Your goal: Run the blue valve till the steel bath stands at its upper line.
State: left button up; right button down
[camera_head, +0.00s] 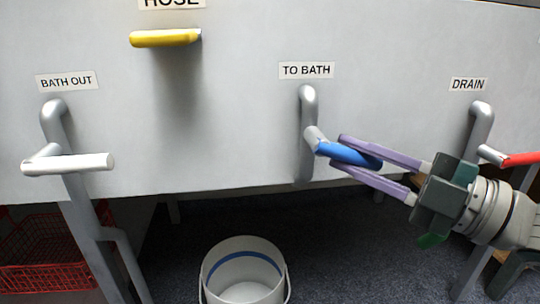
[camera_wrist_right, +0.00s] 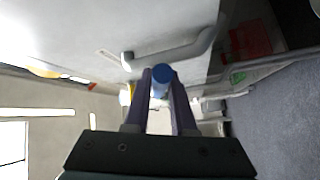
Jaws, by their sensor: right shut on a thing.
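The blue valve handle (camera_head: 349,154) sits on a grey pipe (camera_head: 308,100) under the "TO BATH" label (camera_head: 306,70). It points right and slightly down in the head view. My right gripper (camera_head: 338,151) is shut on the blue handle, one purple finger above it and one below. In the right wrist view the blue handle's end (camera_wrist_right: 162,72) shows between the two fingers. The inside of the steel bath, its water and its upper line are not in view. My left gripper is not in view.
A white lever (camera_head: 85,163) stands under "BATH OUT", a yellow lever (camera_head: 165,38) under "HOSE" and a red lever (camera_head: 522,159) under "DRAIN". A white bucket (camera_head: 243,246) with a blue line inside stands on the floor. A red crate (camera_head: 45,262) is at lower left.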

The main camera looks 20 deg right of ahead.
jog(key=f+m+t+b, duration=0.1)
jog(key=m+t+b, duration=0.1)
jog(key=b, duration=0.1)
jog(key=shift+w+a+f+m+y, duration=0.1)
jog(key=shift+a+f+m+y, duration=0.2)
jog(key=shift+f+m, duration=0.1)
jog(key=shift+a+m+t+b, duration=0.2)
jog(key=shift+m+t+b, duration=0.45)
jog(key=shift+m+t, duration=0.25)
jog(key=c, duration=0.8)
grip_release()
jog(key=shift+o, duration=0.2)
jog(key=p+v, duration=0.1)
jog(key=v, duration=0.8)
jog(key=shift+s, duration=0.4)
